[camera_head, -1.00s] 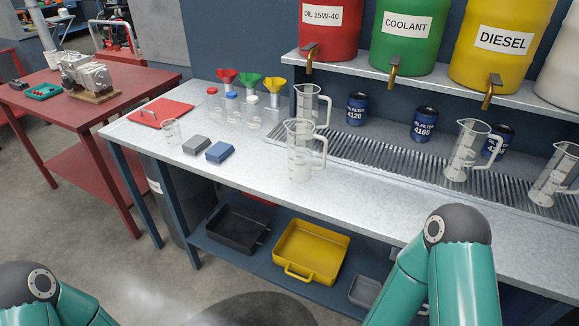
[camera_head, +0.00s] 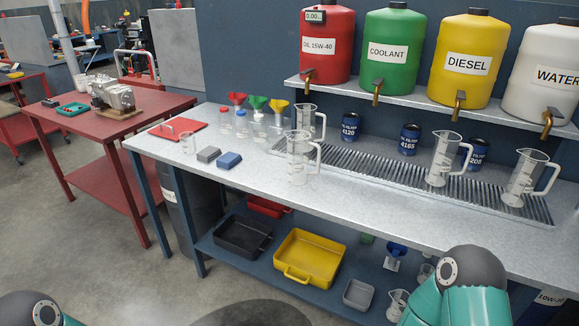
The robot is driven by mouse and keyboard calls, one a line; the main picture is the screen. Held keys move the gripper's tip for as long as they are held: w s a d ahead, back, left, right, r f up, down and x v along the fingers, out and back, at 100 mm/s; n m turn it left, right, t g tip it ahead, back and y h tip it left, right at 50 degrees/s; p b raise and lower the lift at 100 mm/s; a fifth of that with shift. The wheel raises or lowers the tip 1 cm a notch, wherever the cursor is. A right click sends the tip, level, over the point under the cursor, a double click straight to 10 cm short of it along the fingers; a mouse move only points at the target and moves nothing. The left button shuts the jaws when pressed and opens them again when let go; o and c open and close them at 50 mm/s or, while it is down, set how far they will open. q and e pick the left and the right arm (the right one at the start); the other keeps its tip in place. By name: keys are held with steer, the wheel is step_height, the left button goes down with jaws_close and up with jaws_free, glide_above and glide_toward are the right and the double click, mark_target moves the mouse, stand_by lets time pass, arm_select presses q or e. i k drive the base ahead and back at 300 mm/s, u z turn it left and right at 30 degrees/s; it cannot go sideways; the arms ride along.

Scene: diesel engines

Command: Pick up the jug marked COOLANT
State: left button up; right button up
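Several clear jugs with handles stand on the grey workbench. One jug (camera_head: 298,162) stands in front on the bare top, and another jug (camera_head: 313,124) is just behind it. Two more jugs stand on the ribbed drain grate, one in the middle right (camera_head: 443,162) and one at the far right (camera_head: 524,182). I cannot read the word COOLANT on any jug. A green drum (camera_head: 388,52) on the shelf above carries a COOLANT label. Only links of my arms show at the bottom; both grippers are out of view.
Red OIL (camera_head: 326,65), yellow DIESEL (camera_head: 462,65) and white WATER (camera_head: 540,75) drums share the shelf, with taps hanging over its edge. Blue oil filters (camera_head: 410,140) stand behind the grate (camera_head: 400,178). Trays, including a yellow one (camera_head: 310,258), sit on the lower shelf. The bench's front strip is clear.

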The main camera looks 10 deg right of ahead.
mark_target(298, 142)
steer(key=z, duration=0.15)
steer(key=i, duration=0.9)
steer(key=u, duration=0.1)
